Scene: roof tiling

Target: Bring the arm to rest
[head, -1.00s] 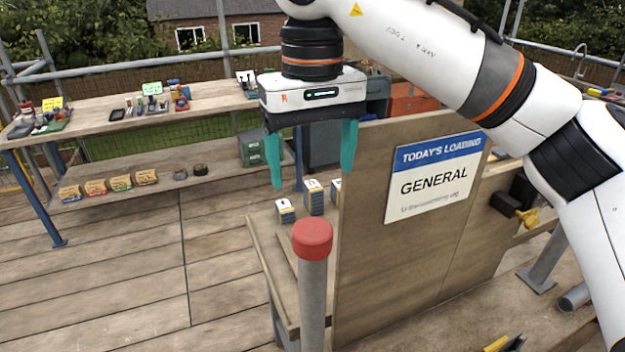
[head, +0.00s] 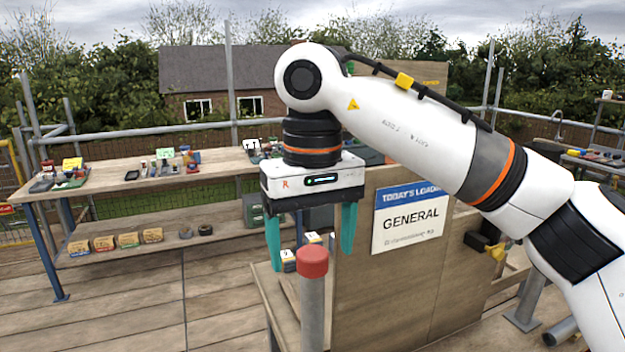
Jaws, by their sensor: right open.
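My right gripper (head: 311,240) hangs from the white right arm, its two teal fingers pointing down and spread apart. A grey post with a red cap (head: 313,261) stands upright just below the fingers; I cannot tell the gap in depth. My left gripper is out of view.
A wooden bench (head: 110,188) with small tools stands at the left; several small boxes (head: 128,240) sit on its lower shelf. Scaffold rails run along the back. The plank floor (head: 130,300) at front left is clear.

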